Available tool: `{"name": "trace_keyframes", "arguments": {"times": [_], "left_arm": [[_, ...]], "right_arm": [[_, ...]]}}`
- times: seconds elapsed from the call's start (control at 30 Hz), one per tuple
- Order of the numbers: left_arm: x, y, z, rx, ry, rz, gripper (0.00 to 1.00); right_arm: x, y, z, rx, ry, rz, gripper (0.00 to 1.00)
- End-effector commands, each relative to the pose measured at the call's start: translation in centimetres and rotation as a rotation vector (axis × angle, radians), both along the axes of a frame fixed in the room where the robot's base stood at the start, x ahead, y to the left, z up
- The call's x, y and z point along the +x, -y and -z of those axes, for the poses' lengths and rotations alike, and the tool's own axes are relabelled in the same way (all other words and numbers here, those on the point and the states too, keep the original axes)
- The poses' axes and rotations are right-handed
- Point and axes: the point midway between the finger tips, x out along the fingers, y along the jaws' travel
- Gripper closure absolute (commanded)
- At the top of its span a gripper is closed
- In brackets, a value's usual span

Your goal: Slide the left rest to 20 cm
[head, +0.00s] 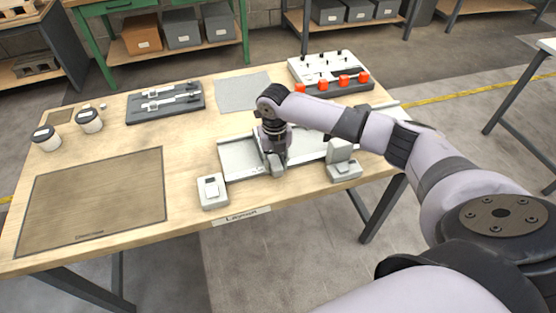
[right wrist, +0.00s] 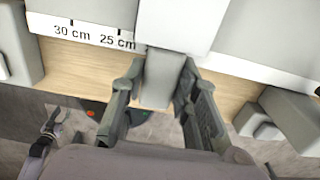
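The left rest (right wrist: 165,80) is a pale grey slider with a tab at its front, near the middle of the rail (head: 239,156). My right gripper (head: 275,168) is down over it. In the right wrist view the fingers of my right gripper (right wrist: 163,85) lie close along both sides of the tab and appear shut on it. The scale strip (right wrist: 85,32) reads 30 cm and 25 cm to the left of the rest. The rest covers the scale just right of the 25 cm mark. My left gripper is not in view.
Grey blocks with a raised button stand at the rail's front left (head: 212,190) and front right (head: 343,166). Behind are a board with red knobs (head: 331,80) and a dark tray (head: 165,102). A brown mat (head: 92,200) and two jars lie left.

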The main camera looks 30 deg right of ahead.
Motion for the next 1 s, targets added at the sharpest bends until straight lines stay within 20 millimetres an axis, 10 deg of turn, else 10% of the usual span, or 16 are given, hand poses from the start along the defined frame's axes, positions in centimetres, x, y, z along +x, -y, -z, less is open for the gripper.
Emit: {"name": "trace_keyframes", "arguments": {"times": [0.63, 1.0], "left_arm": [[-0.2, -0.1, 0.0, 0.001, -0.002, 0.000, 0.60], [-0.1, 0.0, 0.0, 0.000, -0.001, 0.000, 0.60]], "right_arm": [[0.1, 0.0, -0.4, 0.000, 0.002, -0.001, 0.52], [0.2, 0.0, -7.2, 0.001, 0.006, -0.001, 0.52]]}}
